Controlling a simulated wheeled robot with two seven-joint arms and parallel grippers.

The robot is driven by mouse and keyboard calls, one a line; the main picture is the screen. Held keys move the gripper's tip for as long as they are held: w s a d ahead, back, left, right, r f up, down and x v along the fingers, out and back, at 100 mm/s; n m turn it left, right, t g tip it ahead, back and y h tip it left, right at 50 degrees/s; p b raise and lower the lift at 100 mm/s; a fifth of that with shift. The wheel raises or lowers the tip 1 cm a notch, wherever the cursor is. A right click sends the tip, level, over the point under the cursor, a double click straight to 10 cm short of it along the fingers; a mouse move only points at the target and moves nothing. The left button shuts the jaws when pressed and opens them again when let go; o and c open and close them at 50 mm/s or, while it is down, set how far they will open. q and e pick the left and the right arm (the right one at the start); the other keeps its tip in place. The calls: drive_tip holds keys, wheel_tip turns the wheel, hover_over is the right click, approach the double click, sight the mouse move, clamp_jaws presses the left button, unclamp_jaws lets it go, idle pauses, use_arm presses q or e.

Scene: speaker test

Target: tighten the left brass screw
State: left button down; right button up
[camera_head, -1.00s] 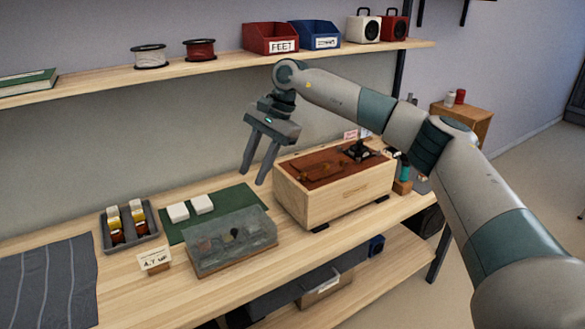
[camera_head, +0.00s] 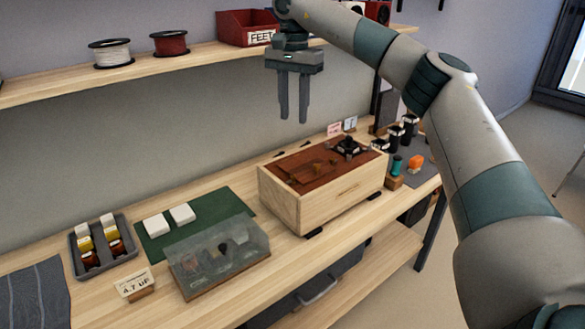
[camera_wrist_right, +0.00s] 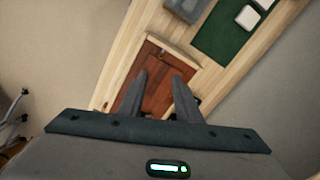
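A pale wooden box (camera_head: 335,200) with a red-brown top panel (camera_head: 300,172) stands on the bench. Small brass-coloured parts (camera_head: 316,166) lie on the panel, too small to tell a left screw apart. A black fitting (camera_head: 347,147) sits at its back right. My right gripper (camera_head: 293,120) hangs above the back of the box, fingers down, apart and empty. In the right wrist view its fingers (camera_wrist_right: 159,90) also stand apart, with the red-brown panel (camera_wrist_right: 157,83) beyond and partly hidden by them. My left gripper is not in view.
Left of the box are a clear-lidded case (camera_head: 220,255), a green mat (camera_head: 205,205) with white blocks, a grey tray (camera_head: 104,262) and a small sign (camera_head: 134,285). A shelf (camera_head: 180,63) with spools and a red bin (camera_head: 240,27) runs behind. An orange item (camera_head: 416,163) lies right of the box.

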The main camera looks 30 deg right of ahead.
sight(293, 176)
drive_tip(key=shift+f, duration=0.15)
